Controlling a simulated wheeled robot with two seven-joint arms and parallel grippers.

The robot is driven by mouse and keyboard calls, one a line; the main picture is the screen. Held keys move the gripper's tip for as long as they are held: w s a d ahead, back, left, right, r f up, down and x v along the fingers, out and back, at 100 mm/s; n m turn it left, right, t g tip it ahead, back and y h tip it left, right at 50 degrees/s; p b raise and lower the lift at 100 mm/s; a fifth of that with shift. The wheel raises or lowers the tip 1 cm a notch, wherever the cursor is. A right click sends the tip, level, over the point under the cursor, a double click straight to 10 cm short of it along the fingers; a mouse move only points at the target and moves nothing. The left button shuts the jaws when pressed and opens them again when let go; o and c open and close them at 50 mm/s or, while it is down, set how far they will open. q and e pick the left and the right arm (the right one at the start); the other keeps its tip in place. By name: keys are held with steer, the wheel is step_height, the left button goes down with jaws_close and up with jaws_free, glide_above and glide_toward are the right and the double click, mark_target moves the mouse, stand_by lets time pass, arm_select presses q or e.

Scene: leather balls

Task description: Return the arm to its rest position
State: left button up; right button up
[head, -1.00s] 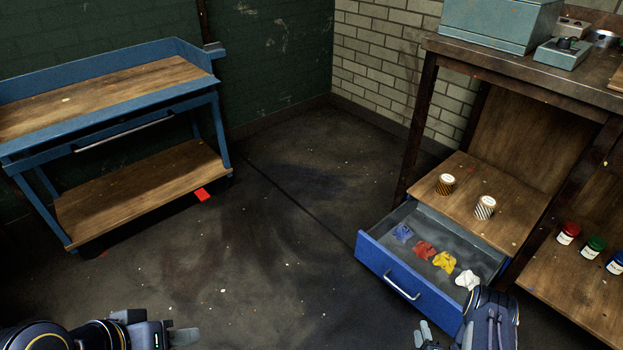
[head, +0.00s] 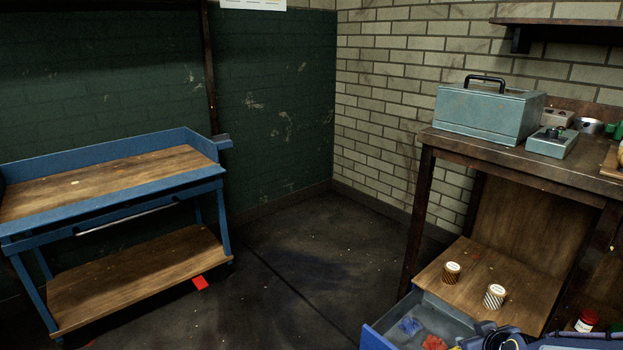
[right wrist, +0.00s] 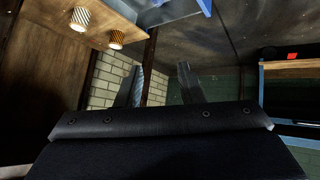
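My right arm shows at the bottom right of the head view, partly cut off by the lower edge, in front of the open blue drawer (head: 374,338). In the right wrist view my right gripper (right wrist: 157,75) has its two fingers apart with nothing between them. My left arm and gripper are not in view. In the drawer a blue crumpled piece (head: 410,325) and a red one (head: 434,342) show; the drawer's front part is cut off.
Two striped cups (head: 451,272) (head: 494,296) stand on the lower shelf of the wooden bench (head: 425,142). A teal case (head: 490,113) sits on top. A blue cart (head: 110,205) stands left. The floor (head: 300,275) between is mostly clear.

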steer(key=s+a+r+m+g+y, duration=0.1)
steer(key=s+a+r, duration=0.2)
steer(key=s+a, duration=0.35)
steer(key=s+a+r+m+g+y, duration=0.1)
steer(key=s+a+r+m+y, duration=0.15)
steer(key=s, duration=0.75)
steer(key=s+a+r+m+g+y, duration=0.1)
steer(key=s+a+r+g, duration=0.1)
steer(key=s+a+r, duration=0.35)
step_height(320, 180, up, 32)
steer(key=s+p, duration=0.2)
steer(key=p, duration=3.2)
steer(key=shift+p, duration=0.4)
steer(key=shift+n, duration=0.25)
steer(key=shift+s+d+t, duration=0.1)
steer(key=shift+t, duration=0.2)
